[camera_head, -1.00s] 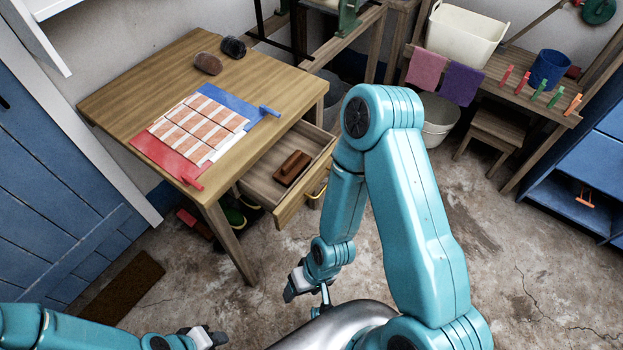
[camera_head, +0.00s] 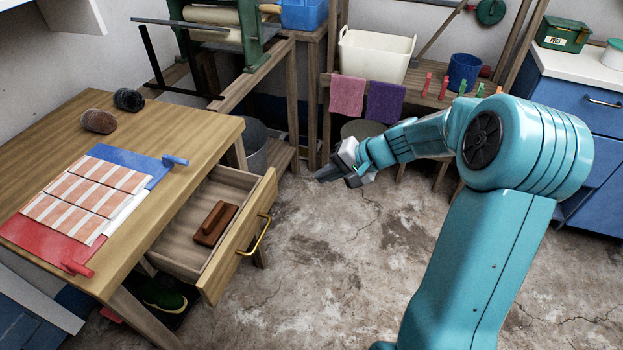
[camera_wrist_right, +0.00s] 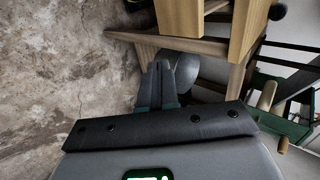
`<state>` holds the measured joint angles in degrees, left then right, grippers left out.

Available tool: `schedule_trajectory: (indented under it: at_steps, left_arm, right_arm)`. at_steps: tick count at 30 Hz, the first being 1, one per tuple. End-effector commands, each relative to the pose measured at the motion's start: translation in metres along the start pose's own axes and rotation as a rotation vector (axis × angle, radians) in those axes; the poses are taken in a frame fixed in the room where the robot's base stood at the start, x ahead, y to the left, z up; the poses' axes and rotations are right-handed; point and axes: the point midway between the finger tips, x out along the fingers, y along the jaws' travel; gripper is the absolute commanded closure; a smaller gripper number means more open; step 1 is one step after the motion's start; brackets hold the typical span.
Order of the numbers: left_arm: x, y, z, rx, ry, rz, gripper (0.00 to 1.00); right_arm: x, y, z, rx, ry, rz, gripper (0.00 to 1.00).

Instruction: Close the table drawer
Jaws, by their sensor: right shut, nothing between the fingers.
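The wooden table (camera_head: 185,118) stands at the left in the head view. Its drawer (camera_head: 237,240) is pulled open toward the lower right, with a brass handle (camera_head: 256,236) on its front. A reddish-brown wooden block with a grip (camera_head: 214,223) lies inside the drawer. My right gripper (camera_head: 322,175) is shut and empty, in the air to the right of the drawer and apart from it. In the right wrist view its closed fingers (camera_wrist_right: 160,84) point toward table woodwork. My left gripper is not in view.
A striped cloth or paper (camera_head: 85,195) with blue and red pieces and two dark rolls (camera_head: 98,121) lie on the table. A bench with a white tub (camera_head: 375,55) and hanging towels (camera_head: 347,96) stands behind. A bucket (camera_head: 253,145) sits beside the table. The floor before the drawer is clear.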

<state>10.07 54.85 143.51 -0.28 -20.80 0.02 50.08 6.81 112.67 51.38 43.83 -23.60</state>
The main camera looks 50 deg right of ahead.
Motion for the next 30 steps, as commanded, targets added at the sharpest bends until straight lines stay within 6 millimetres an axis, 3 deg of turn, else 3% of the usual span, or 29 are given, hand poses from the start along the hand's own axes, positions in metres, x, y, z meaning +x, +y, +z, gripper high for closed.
schedule_trajectory:
  at_steps: [12,18,30]
  left_arm:
    - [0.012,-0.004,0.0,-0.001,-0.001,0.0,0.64]
    - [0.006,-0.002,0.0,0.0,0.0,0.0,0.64]
    - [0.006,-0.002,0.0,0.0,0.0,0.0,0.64]
  right_arm:
    - [0.09,-0.002,0.004,-0.003,-0.008,0.003,1.0]
    - [0.108,-0.023,0.003,-0.002,-0.006,0.003,1.0]
    - [0.114,-0.027,0.0,-0.001,-0.004,0.004,1.0]
